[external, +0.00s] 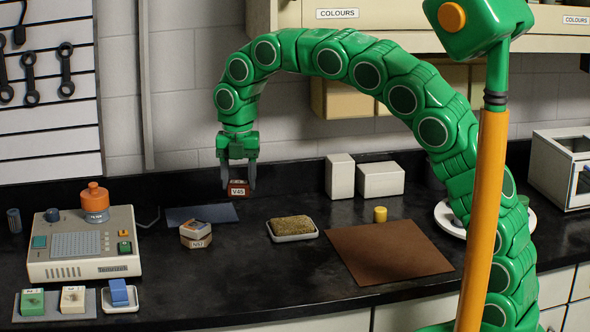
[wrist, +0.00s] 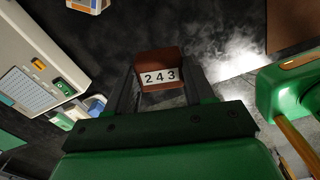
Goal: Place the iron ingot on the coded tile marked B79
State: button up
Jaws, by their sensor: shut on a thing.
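My gripper (external: 238,187) is shut on a small reddish-brown block (external: 238,192) and holds it above the black counter. I cannot tell whether this block is the iron ingot. I cannot make out a mark B79 anywhere.
A beige device (external: 80,266) stands at left, with small coloured blocks in front. A dark blue mat (external: 202,216) lies behind the tan piece. A sponge dish (external: 293,237), brown mat (external: 385,262), yellow cylinder (external: 380,214) and white boxes (external: 380,180) are to the right.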

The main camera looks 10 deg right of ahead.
jog(key=n, duration=0.3)
jog(key=shift+s+r, duration=0.15)
jog(key=shift+s, duration=0.05)
jog(key=shift+w+a, duration=0.15)
jog(key=shift+a, duration=0.1)
jog(key=w+a+f, duration=0.4)
jog(key=w+a, duration=0.2)
send_over(197, 230)
jog(key=shift+s+f, duration=0.1)
jog(key=shift+f, duration=2.6)
jog(key=shift+f, duration=0.1)
jog(key=shift+f, duration=1.7)
